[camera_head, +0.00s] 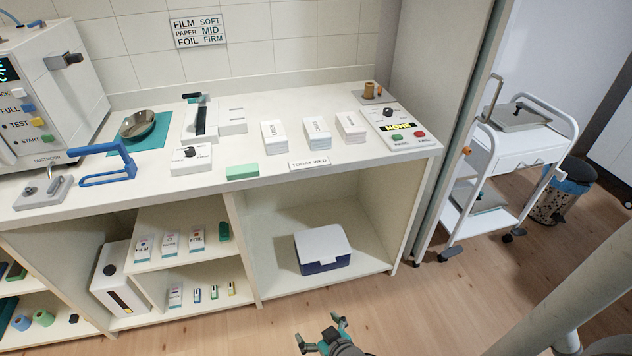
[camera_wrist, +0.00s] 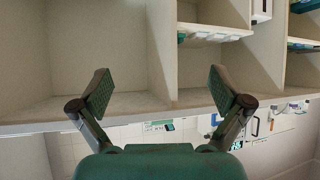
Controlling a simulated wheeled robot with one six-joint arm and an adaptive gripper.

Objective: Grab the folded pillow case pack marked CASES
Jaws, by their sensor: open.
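Three white folded packs stand side by side on the counter in the head view: a left one (camera_head: 274,135), a middle one (camera_head: 317,131) and a right one (camera_head: 351,126). Each has dark lettering on top, too small to read, so I cannot tell which is marked CASES. A small label plate (camera_head: 310,164) lies in front of them, near the counter edge. My gripper (camera_head: 322,332) is low in front of the cabinet, well below and apart from the packs. In the wrist view my gripper (camera_wrist: 160,90) is open, with nothing between its fingers.
The counter (camera_head: 250,105) also bears a control box (camera_head: 398,126) right of the packs, a green block (camera_head: 242,172) and a dial device (camera_head: 191,158). A blue-and-white box (camera_head: 322,249) sits in the open bay below. A white trolley (camera_head: 510,150) stands right.

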